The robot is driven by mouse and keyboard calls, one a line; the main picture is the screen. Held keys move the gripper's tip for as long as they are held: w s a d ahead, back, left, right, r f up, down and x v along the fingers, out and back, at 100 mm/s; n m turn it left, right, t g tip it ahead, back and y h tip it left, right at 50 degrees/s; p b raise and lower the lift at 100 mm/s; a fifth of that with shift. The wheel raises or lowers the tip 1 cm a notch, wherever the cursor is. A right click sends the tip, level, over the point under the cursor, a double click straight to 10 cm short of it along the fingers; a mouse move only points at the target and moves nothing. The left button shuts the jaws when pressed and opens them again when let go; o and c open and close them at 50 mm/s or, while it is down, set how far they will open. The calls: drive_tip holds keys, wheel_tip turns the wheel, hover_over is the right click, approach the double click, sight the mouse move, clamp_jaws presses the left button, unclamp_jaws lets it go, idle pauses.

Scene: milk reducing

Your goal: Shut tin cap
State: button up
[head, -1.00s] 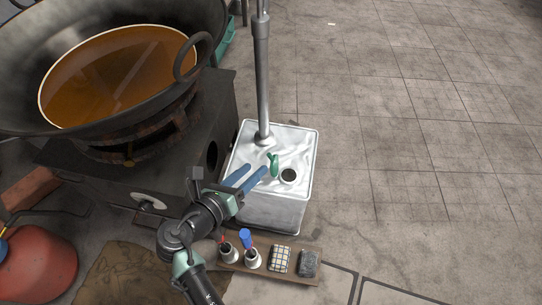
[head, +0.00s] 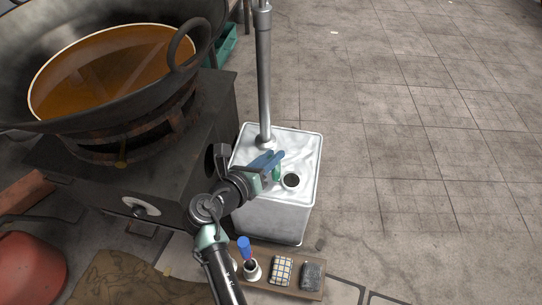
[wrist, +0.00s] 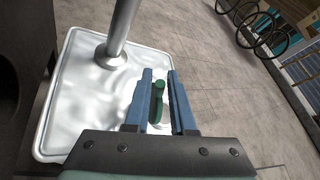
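The tin (head: 270,216) is a silvery square can with a dark round opening (head: 291,180) in its top. The green cap (head: 277,172) stands up beside the opening, to its left. It also shows in the wrist view (wrist: 158,92) between the fingers of my gripper (wrist: 160,78). The gripper's two blue fingers also show in the head view (head: 272,157), over the tin's top at the cap. A gap shows between the cap and the right finger, so the gripper looks open around it. The opening is mostly hidden in the wrist view.
A metal pipe (head: 264,80) rises from the tin's top. A black stove (head: 190,150) with a large pan (head: 60,45) stands to the left. A wooden board (head: 310,293) with small items lies in front. The tiled floor to the right is clear.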

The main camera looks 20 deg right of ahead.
clamp_jaws()
idle(1.1)
